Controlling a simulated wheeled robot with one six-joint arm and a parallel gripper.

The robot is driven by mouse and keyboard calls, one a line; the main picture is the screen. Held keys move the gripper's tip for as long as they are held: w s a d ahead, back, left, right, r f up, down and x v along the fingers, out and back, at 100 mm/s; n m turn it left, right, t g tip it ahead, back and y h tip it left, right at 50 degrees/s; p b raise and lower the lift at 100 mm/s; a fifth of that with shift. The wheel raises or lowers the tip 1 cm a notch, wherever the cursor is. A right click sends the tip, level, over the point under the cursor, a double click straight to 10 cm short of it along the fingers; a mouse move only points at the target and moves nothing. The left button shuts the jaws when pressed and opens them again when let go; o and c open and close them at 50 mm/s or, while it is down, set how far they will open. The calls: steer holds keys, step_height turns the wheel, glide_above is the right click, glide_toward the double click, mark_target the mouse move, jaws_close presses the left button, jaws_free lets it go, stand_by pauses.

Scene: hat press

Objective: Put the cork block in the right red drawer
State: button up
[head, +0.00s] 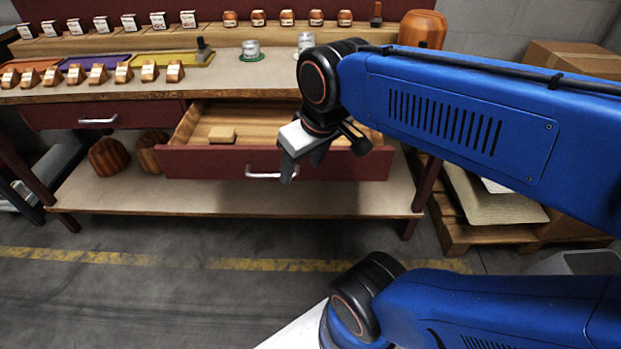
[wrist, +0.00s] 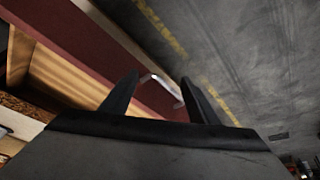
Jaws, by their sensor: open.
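The right red drawer (head: 225,164) is pulled open under the bench, with a bare wooden inside. The cork block (head: 222,134), a small tan block, lies in the drawer towards its left side. My gripper (head: 302,172) is open and empty, just in front of the drawer's front panel and near its metal handle (head: 262,174). In the wrist view my open gripper (wrist: 160,90) has its two dark fingers apart, with the red drawer front (wrist: 110,75) and the pale handle (wrist: 163,84) between and beyond them. The cork block cannot be made out in the wrist view.
The left red drawer (head: 95,116) is shut. The benchtop (head: 130,90) holds several wooden blocks, trays and jars. Brown wooden forms (head: 108,158) sit on the lower shelf (head: 230,198). A pallet (head: 460,225) stands at right. Floor in front is clear.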

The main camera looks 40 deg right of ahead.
steer(key=s+f, duration=0.1)
steer(key=s+f+m, duration=0.1)
steer(key=shift+s+d+f, duration=0.15)
steer(key=shift+s, duration=0.15)
stand_by(1.1)
